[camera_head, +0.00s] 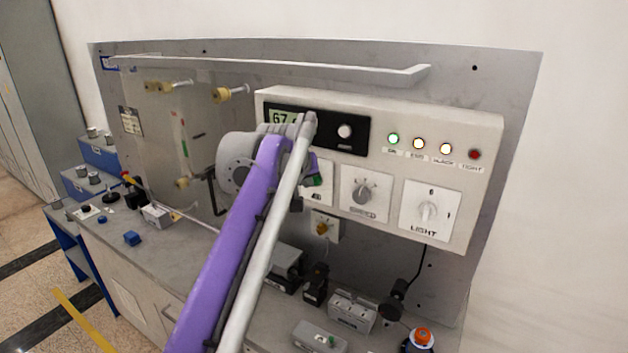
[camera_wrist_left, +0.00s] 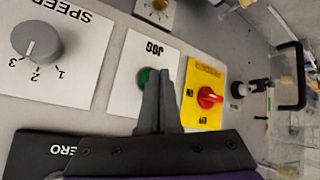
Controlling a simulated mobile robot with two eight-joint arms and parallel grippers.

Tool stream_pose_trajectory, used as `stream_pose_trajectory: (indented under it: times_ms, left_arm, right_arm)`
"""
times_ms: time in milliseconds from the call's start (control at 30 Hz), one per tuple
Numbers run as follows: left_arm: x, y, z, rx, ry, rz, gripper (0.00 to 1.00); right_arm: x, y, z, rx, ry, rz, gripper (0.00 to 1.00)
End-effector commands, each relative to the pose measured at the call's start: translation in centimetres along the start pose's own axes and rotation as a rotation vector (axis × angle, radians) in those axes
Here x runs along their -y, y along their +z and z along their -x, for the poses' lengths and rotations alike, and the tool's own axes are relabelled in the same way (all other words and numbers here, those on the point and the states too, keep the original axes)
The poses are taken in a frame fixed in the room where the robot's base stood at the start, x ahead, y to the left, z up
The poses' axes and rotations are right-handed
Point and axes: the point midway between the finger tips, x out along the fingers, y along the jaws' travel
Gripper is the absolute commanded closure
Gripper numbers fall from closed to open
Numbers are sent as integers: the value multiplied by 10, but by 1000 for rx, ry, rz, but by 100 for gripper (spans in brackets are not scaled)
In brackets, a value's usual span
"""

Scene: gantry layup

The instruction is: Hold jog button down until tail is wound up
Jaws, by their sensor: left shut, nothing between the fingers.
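The green jog button (camera_wrist_left: 146,78) sits on a white plate marked JOG, upside down in the left wrist view. In the head view the green button (camera_head: 316,181) shows just right of my arm. My left gripper (camera_wrist_left: 162,82) is shut and empty, its fingertips at the button and covering part of it. I cannot tell whether they press it. In the head view my purple arm hides most of the gripper. I cannot make out the tail for certain. My right gripper is not in view.
The grey control panel (camera_head: 480,200) has a display (camera_head: 284,117) starting with 67, indicator lamps (camera_head: 419,144), a speed knob (camera_head: 364,190) and a light knob (camera_head: 428,210). A red switch (camera_wrist_left: 208,97) on yellow is beside the jog plate. Small boxes stand on the bench below.

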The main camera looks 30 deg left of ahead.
Motion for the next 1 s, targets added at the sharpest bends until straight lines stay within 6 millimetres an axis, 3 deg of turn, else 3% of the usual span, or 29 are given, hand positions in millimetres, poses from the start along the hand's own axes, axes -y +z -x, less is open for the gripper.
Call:
stream_pose_trajectory:
  times_ms: [1000]
  left_arm:
    - [-5,-4,-7,0,0,-1,100]
  right_arm:
    - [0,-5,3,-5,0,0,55]
